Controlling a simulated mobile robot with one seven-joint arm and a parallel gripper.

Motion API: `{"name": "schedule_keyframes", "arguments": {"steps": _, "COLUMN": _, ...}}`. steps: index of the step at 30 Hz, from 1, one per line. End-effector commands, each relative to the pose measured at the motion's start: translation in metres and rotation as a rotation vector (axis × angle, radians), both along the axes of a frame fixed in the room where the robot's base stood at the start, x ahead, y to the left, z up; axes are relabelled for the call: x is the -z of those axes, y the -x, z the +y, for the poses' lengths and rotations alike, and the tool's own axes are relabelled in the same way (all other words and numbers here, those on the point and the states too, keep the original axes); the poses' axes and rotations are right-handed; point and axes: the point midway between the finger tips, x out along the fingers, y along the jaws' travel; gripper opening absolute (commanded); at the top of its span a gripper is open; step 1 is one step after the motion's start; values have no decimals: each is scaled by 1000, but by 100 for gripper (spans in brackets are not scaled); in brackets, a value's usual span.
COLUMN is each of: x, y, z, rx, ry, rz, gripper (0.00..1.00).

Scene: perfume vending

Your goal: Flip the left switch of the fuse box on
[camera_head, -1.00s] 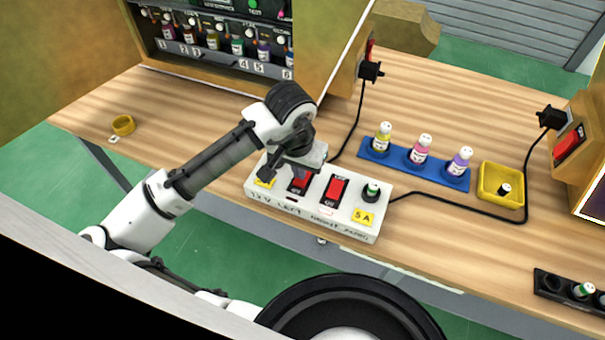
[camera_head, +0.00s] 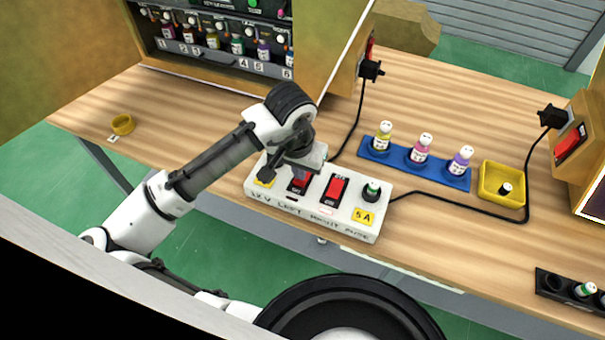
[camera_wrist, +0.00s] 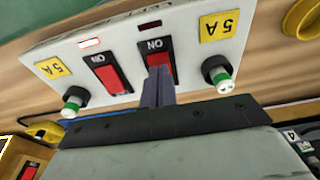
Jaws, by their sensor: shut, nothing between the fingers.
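The white fuse box (camera_head: 360,233) stands on the wooden table, with two red rocker switches in black frames. The left switch (camera_head: 300,184) is partly hidden by my gripper in the head view; the right switch (camera_head: 336,188) is in plain sight. In the wrist view, the left switch (camera_wrist: 159,57) is the one at my fingertips, and the right switch (camera_wrist: 109,74) is beside it. My gripper (camera_wrist: 157,88) is shut and empty, its fingertips at the left switch's edge; I cannot tell if they press it. The lamp by the left switch (camera_wrist: 155,24) looks dark; the one by the right switch (camera_wrist: 90,43) looks bright.
Green-capped fuses, one (camera_head: 372,190) at the box's right end, flank the switches. A black cable (camera_head: 440,198) leaves the box. A blue rack (camera_head: 404,171) with three bottles and a yellow tray (camera_head: 488,187) stand to the right. The vending cabinet (camera_head: 325,45) is behind.

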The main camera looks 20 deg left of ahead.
Motion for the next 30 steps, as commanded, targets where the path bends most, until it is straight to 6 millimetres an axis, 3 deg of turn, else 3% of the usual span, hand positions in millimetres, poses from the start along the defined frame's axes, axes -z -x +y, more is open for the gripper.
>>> {"name": "schedule_keyframes", "arguments": {"steps": 23, "x": 12, "y": 0, "z": 0, "rx": 0, "ry": 0, "rz": 0, "gripper": 0}}
{"name": "schedule_keyframes", "arguments": {"steps": 30, "x": 4, "y": 0, "z": 0, "rx": 0, "ry": 0, "rz": 0, "gripper": 0}}
